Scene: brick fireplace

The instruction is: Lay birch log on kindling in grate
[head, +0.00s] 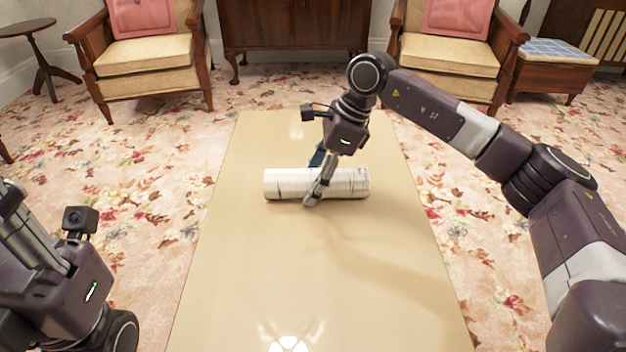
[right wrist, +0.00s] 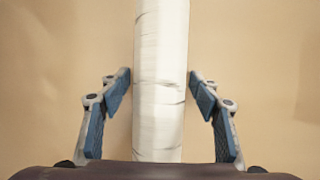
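The birch log (head: 345,183) is a white cylinder with dark marks, lying crosswise on a long tan table (head: 300,255). In the right wrist view the birch log (right wrist: 160,85) runs lengthwise between the fingers. My right gripper (head: 313,180) reaches down over the middle of the log, one finger on its near side. In the right wrist view my right gripper (right wrist: 160,78) is open, with a narrow gap between each fingertip and the log. My left gripper (head: 30,235) is at the lower left, away from the log; its fingertips do not show clearly. No grate or kindling shows.
Two armchairs with pink cushions (head: 145,50) (head: 455,52) and a wooden cabinet (head: 295,30) stand beyond the table. A small round table (head: 28,28) is at the far left and a blue-topped stool (head: 552,50) at the far right. The near tabletop is clear.

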